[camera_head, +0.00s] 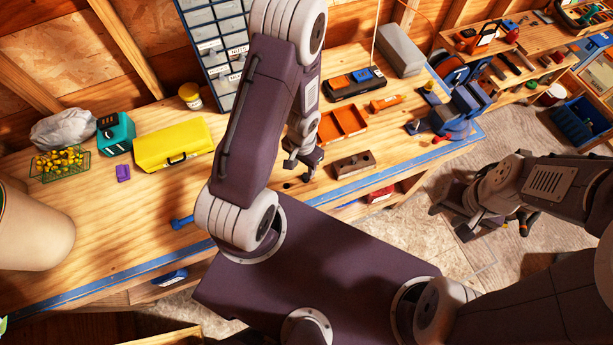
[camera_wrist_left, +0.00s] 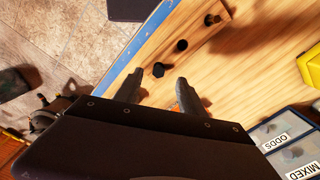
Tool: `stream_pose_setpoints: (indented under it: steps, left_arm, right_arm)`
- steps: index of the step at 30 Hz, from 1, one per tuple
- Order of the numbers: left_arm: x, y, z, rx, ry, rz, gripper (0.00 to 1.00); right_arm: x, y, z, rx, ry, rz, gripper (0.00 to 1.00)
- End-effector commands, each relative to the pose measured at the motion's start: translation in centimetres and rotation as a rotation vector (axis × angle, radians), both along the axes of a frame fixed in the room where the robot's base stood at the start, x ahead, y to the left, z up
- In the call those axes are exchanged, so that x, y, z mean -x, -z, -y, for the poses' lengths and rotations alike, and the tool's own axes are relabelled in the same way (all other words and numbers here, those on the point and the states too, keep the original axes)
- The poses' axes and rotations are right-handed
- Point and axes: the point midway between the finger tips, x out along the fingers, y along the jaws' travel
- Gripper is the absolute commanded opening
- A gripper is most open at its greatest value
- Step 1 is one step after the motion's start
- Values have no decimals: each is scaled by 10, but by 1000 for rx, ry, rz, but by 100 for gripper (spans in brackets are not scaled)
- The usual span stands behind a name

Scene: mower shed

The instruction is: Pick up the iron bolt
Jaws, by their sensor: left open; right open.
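My right gripper (camera_head: 450,218) is open, out over the floor beyond the bench.
A wooden block (camera_head: 354,165) with a dark peg stands near the bench's front edge. An orange tray (camera_head: 342,124), a yellow case (camera_head: 172,146) and a drawer cabinet (camera_head: 207,35) stand around. A blue wrench (camera_head: 182,222) lies to the left. Bare bench lies left of the left gripper.

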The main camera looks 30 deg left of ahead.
Motion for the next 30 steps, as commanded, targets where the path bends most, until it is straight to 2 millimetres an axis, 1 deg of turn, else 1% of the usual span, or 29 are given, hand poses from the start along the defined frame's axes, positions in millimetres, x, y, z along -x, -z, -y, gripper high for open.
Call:
stream_pose_setpoints:
  steps: [1, 4, 6, 9, 11, 14, 17, 18, 19, 21, 26, 27, 29, 30]
  left_arm:
    - [0, 15, 0, 0, 1, 0, 47]
    - [-1, 33, 0, 0, 1, 0, 47]
    - [-1, 38, 0, 0, 1, 0, 47]
    - [-1, 35, 0, 0, 1, 1, 47]
    - [-2, 38, 1, 0, 1, 0, 47]
    - [-4, 54, 1, 0, 1, -1, 47]
    - [-9, 75, 2, 0, 1, -1, 47]
    - [-8, 84, 2, 0, 1, -1, 47]
    - [-8, 88, 2, 0, 1, 0, 47]
    - [-8, 90, 2, 0, 1, 0, 47]
    - [-8, 85, 2, 0, 0, 0, 47]
    - [-8, 85, 2, 0, 0, 0, 42]
    - [-8, 85, 2, 0, 0, 0, 25]
    - [-8, 85, 2, 0, 0, 0, 14]
  right_arm:
    - [0, 15, 0, 0, 0, 0, 42]
    - [0, 32, 0, 0, 0, 0, 42]
    - [0, 37, 0, 0, 0, -1, 42]
    - [0, 34, 0, 0, 0, 0, 42]
    - [0, 37, 0, 0, 0, 0, 42]
    - [0, 48, 0, 0, 0, 0, 42]
    - [0, 63, 0, 0, 0, 0, 42]
    - [0, 73, 0, 0, 0, 0, 42]
    - [0, 77, 0, 0, 0, 0, 42]
    - [0, 79, 0, 0, 0, 0, 42]
    - [0, 75, 0, 0, 0, 0, 42]
    - [0, 74, 0, 0, 0, 0, 42]
    - [0, 74, 0, 0, 0, 0, 42]
    - [0, 74, 0, 0, 0, 0, 42]
